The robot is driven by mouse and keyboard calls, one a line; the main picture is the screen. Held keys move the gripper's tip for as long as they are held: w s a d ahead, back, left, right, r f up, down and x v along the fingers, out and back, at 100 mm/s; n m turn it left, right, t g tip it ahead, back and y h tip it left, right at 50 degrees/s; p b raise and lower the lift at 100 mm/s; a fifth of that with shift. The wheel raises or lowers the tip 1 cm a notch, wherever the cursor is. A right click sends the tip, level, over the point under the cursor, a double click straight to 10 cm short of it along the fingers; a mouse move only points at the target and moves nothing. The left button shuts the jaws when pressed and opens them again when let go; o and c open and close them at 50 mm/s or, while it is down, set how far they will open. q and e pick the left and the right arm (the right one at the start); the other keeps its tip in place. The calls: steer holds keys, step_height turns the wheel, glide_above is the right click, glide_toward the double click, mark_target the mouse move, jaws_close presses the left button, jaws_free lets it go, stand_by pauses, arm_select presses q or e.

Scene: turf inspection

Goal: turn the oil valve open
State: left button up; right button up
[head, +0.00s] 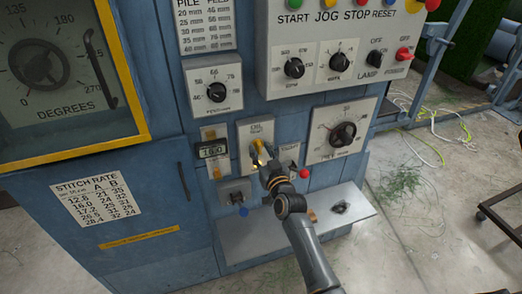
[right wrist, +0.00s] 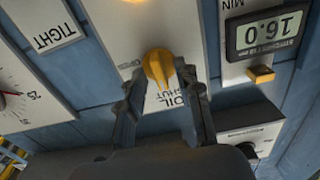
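The oil valve is a yellow knob (right wrist: 158,66) on a pale plate (right wrist: 112,20) lettered OIL, SHUT and OPEN. In the right wrist view its bar points down toward the SHUT lettering. It also shows in the head view as a small yellow shape (head: 257,147), partly hidden by my gripper. My right gripper (right wrist: 161,72) reaches up to the plate with its two fingers apart, one on each side of the knob. I see slim gaps beside the knob; firm contact cannot be told. The right gripper also shows in the head view (head: 264,164). My left gripper is not in view.
A grey shelf (head: 250,238) juts out underneath.

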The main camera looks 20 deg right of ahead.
jaws_close()
steer(key=shift+m, duration=0.3)
steer(key=m, duration=0.3)
steer(key=shift+m+p, duration=0.3)
steer(key=m, duration=0.4)
steer(key=shift+d+m, duration=0.1)
steer(key=shift+m, duration=0.3)
steer(key=shift+f+m, duration=0.2)
steer(key=shift+m, duration=4.2)
